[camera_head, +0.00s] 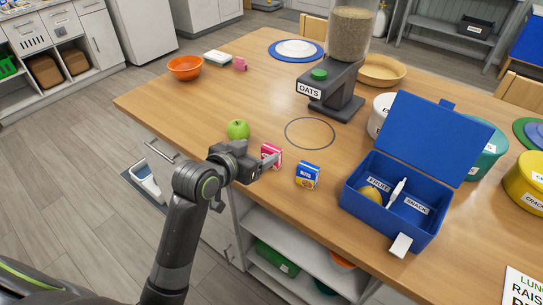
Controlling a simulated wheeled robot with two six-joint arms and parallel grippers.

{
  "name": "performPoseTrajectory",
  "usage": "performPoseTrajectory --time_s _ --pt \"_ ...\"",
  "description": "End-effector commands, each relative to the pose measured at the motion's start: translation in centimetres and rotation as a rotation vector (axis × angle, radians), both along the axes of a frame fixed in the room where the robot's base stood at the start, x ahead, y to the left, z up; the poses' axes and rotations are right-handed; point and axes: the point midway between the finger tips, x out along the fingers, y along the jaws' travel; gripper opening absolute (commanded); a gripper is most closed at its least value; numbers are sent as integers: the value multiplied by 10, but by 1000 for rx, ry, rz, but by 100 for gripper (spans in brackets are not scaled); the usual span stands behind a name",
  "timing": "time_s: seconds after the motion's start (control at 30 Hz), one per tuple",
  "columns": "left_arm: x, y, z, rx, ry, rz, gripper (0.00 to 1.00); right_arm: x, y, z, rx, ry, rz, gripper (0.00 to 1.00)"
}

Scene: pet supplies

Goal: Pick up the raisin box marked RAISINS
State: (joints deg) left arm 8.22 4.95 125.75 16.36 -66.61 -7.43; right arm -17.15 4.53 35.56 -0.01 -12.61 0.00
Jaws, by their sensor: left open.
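A small red-pink box (271,155) stands near the front edge of the wooden table; its label is partly hidden by my gripper and I cannot read it. My left gripper (268,164) is open right in front of this box, with its fingers close to the lower part. Whether the fingers touch the box or reach around it, I cannot tell. A small blue box (307,175) marked NUTS stands just to the right. My right gripper is not in view.
A green apple (237,129) lies close to my left gripper. An open blue lunch box (352,205) with FRUIT and SNACK labels stands to the right. An OATS dispenser (332,82) stands behind a dark ring (286,129) on the table. The table's left-middle is clear.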

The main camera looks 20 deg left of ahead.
Motion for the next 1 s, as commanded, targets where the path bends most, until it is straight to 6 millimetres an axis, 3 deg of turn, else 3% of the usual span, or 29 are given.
performPoseTrajectory --time_s 0.4,0.73,1.0 --pt "36 -16 -25 -1 1 0 73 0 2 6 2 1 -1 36" --pt "40 -17 -27 -1 -1 1 73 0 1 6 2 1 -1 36" --pt "40 -17 -27 -1 0 0 37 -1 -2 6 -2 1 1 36"
